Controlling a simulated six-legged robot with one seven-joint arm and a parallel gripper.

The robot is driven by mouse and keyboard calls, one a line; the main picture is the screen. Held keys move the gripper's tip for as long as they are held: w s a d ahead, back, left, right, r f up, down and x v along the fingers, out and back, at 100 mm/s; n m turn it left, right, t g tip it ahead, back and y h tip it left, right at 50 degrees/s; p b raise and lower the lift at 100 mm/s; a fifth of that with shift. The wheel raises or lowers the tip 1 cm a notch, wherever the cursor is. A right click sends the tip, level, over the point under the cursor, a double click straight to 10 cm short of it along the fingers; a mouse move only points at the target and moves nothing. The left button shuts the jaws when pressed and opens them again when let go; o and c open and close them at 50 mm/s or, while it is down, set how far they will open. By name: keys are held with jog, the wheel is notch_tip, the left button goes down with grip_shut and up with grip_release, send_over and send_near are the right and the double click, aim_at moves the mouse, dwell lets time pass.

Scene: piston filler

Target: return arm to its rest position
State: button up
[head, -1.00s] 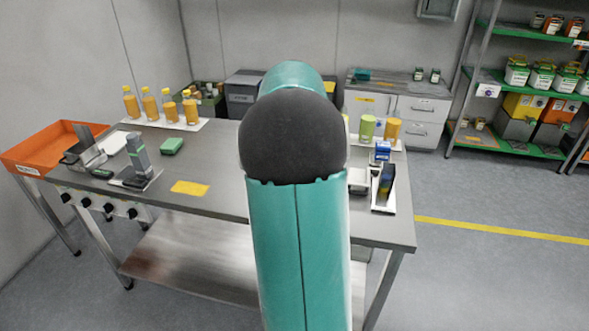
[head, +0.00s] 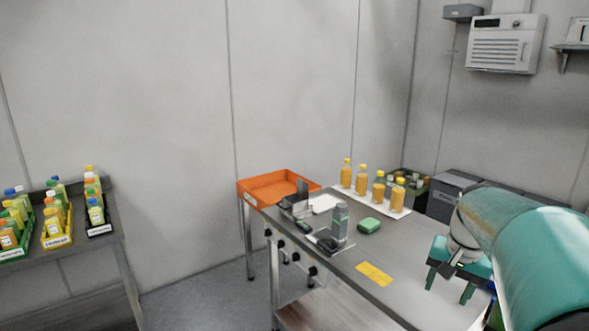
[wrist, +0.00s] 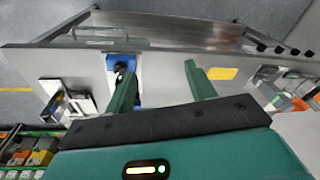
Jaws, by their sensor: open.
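My arm (head: 545,245) comes in from the right in the head view. My gripper (head: 450,285) hangs at its end over the right part of the steel table (head: 345,280). In the wrist view my gripper (wrist: 160,85) shows two green fingers spread well apart. No object is held between them. A blue item (wrist: 120,68) lies on the table by the left finger, and I cannot tell whether they touch.
The table holds several orange bottles (head: 379,187), a green block (head: 369,225), a grey upright device (head: 340,224) and a yellow label (head: 374,274). An orange tray (head: 275,187) stands behind. A side table with crates (head: 57,228) is at left.

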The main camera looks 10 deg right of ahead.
jog(key=s+a+n+t, duration=0.2)
jog(key=s+a+n, duration=0.2)
jog(key=a, duration=0.9)
jog(key=s+a+n+t, duration=0.1)
jog(key=s+a+n, duration=0.4)
jog(key=a, duration=0.8)
jog(key=shift+s+a+f+n+t, duration=0.3)
jog(key=shift+s+a+t, duration=0.1)
jog(key=shift+s, duration=0.3)
jog(key=c, duration=0.4)
jog(key=shift+d, duration=0.15)
jog(key=shift+d, duration=0.1)
